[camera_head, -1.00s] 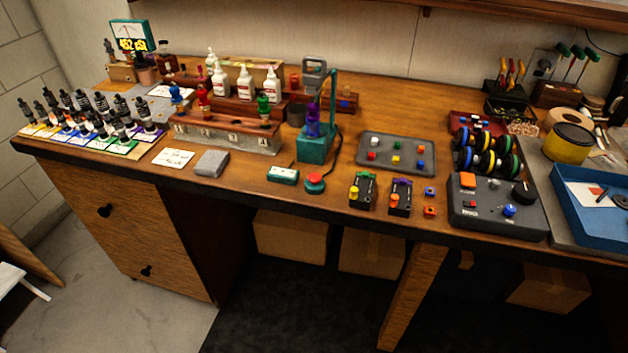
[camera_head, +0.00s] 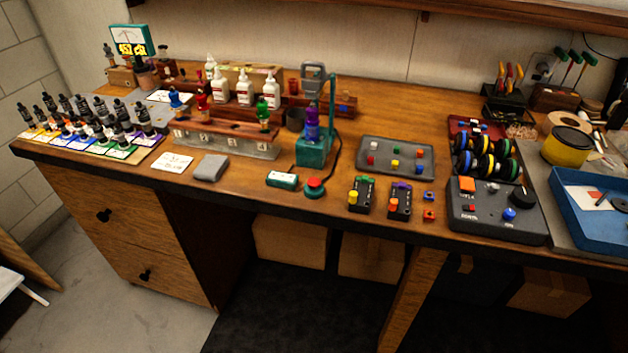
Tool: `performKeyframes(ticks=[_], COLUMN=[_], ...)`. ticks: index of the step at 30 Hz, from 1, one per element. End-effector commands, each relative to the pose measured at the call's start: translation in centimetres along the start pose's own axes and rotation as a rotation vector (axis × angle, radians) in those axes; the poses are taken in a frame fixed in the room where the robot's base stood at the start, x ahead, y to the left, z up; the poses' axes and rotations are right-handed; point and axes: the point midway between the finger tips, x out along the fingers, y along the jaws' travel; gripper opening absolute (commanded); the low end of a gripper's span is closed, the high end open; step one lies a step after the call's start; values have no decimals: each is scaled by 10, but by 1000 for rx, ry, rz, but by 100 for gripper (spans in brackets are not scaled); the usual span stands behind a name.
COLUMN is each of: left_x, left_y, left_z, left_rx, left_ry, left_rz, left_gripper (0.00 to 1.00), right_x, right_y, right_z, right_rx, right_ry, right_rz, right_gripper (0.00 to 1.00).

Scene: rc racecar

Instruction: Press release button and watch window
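A red round button (camera_head: 314,184) on a teal base sits near the front edge of the bench, in front of a teal stand (camera_head: 312,152). The stand has an upright post with a grey clamp-like head and holds a purple piece (camera_head: 312,124). Left of the button lies a small teal box with a pale window (camera_head: 282,179); its content is too small to read. A teal meter (camera_head: 132,40) with a pale dial face and yellow digits stands at the back left. I cannot tell from the picture which of these is the watch window. Neither gripper is in view.
A grey block (camera_head: 210,167) and a white card (camera_head: 172,162) lie left of the small box. Two black modules (camera_head: 362,195) stand right of the button, with a grey tray (camera_head: 396,157) behind. A black control box (camera_head: 495,212) has an orange button and knobs.

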Motion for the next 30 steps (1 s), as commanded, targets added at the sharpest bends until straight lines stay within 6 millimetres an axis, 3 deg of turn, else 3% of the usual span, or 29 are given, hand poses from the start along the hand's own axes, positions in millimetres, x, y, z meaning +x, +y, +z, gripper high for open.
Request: performKeyframes(ticks=[4,17,30], left_x=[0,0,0], left_y=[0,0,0], left_z=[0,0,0], left_rx=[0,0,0], left_ry=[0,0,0], left_rz=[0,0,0], left_gripper=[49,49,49], right_x=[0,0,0], right_y=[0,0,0], right_z=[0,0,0], right_rx=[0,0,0], right_ry=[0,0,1], right_rz=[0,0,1], right_gripper=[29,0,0])
